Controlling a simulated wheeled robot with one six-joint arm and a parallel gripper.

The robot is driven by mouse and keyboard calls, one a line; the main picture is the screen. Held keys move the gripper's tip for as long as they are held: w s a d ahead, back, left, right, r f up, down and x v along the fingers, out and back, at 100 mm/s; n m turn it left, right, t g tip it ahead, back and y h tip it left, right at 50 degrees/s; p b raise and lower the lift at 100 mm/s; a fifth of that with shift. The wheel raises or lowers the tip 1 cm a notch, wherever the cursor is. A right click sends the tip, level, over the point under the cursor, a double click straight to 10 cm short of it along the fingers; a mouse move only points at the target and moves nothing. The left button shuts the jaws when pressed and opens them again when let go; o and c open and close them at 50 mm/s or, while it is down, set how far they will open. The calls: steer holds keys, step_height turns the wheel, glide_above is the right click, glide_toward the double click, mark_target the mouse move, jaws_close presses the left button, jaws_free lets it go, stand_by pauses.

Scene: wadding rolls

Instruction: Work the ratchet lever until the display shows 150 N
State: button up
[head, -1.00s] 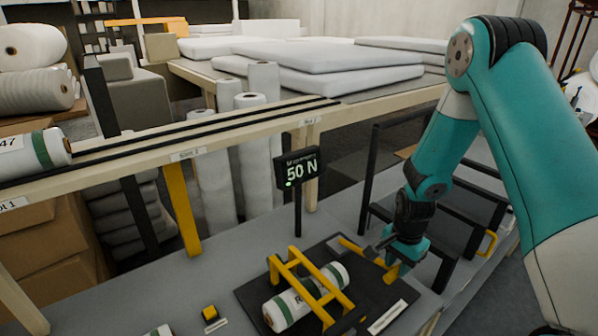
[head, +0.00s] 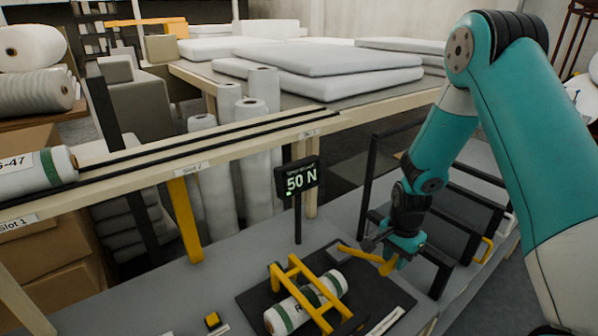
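The display (head: 296,179) stands on a thin black post and reads 50 N, with a small green light. In front of it, a yellow clamp frame (head: 292,284) lies over a white roll with green bands (head: 326,288) on a dark base plate (head: 258,299). The yellow ratchet lever (head: 358,253) sticks out to the right of the frame. My gripper (head: 385,257) is at the lever's outer end, pointing down. Its fingers are small and partly hidden, so whether they are closed on the lever is unclear.
A black rack (head: 440,268) stands close to the right of my gripper. A wooden rail shelf (head: 150,157) with a roll (head: 25,175) runs behind at left. A small yellow block (head: 212,320) sits on the grey bench left of the plate.

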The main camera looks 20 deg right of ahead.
steer(key=shift+w+a+r+p, duration=0.1)
steer(key=shift+w+r+p, duration=0.15)
steer(key=shift+r+p, duration=0.55)
steer(key=shift+w+a+r+p, duration=0.1)
steer(key=shift+w+r+p, duration=0.3)
steer(key=shift+r, duration=0.7)
steer(key=shift+w+a+r+p, duration=0.1)
steer(key=shift+r+p, duration=0.65)
steer(key=shift+r, duration=0.2)
steer(key=shift+f, duration=0.1)
steer(key=shift+f+b, duration=1.5)
steer(key=shift+f, duration=0.3)
steer(key=shift+s+d+f+b, duration=0.6)
steer(key=shift+s+f+b, duration=0.95)
steer(key=shift+f+b, duration=1.65)
steer(key=shift+w+a+r+p, duration=0.2)
steer(key=shift+w+r+p, duration=0.3)
steer(key=shift+r+p, duration=1.15)
steer(key=shift+w+a+r+p, duration=0.2)
steer(key=shift+w+r+p, duration=0.35)
steer(key=shift+r+p, duration=1.1)
steer(key=shift+w+a+r+p, duration=0.2)
steer(key=shift+w+r+p, duration=0.3)
steer(key=shift+r+p, duration=1.15)
steer(key=shift+r, duration=0.15)
